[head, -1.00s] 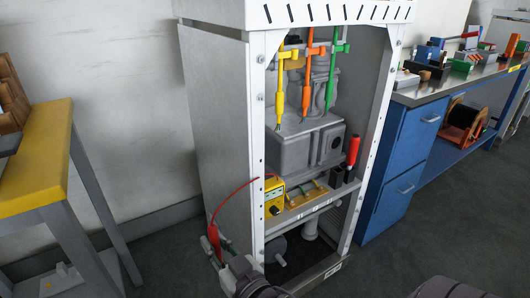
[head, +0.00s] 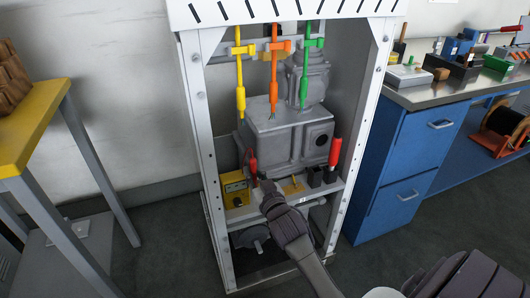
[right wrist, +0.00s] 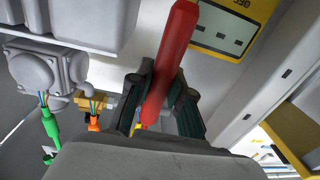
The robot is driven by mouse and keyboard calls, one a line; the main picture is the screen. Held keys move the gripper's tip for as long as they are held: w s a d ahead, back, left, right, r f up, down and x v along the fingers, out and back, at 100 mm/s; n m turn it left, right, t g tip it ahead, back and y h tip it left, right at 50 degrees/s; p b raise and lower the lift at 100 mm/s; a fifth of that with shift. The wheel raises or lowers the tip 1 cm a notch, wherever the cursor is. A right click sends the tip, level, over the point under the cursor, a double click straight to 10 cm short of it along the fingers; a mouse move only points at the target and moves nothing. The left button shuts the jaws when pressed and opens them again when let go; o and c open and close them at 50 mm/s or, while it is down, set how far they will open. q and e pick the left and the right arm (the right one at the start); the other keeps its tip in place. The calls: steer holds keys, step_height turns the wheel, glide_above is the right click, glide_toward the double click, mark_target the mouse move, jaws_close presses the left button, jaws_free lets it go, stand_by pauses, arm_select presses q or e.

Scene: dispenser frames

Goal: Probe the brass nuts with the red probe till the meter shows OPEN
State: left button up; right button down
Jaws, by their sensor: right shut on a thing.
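My right gripper (head: 258,186) is shut on the red probe (head: 252,160), which stands roughly upright inside the dispenser frame, beside the yellow meter (head: 235,190). In the right wrist view the probe (right wrist: 172,55) is between the dark fingers (right wrist: 160,98). The meter (right wrist: 258,10) is behind it there, upper right; its grey display (right wrist: 222,32) carries dark marks that I cannot read surely as a word. A brass-coloured strip (head: 293,187) lies on the shelf right of my gripper. Single brass nuts are too small to tell apart. My left gripper is out of view.
A red-handled tool (head: 335,153) stands at the shelf's right. The white posts (head: 207,150) bound the opening.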

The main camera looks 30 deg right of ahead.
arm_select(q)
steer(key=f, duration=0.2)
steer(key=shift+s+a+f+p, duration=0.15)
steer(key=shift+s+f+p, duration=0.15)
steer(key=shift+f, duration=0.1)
arm_select(e)
steer(key=shift+m+h, duration=0.4)
steer(key=shift+h, duration=0.2)
steer(key=w+d, duration=0.1)
steer(key=d, duration=0.2)
steer(key=w+d+r, duration=0.1)
steer(key=shift+w+d, duration=0.15)
steer(key=shift+w, duration=0.15)
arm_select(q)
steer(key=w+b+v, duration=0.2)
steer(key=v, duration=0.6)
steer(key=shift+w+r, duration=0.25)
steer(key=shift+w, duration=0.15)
arm_select(e)
steer(key=shift+f, duration=2.75)
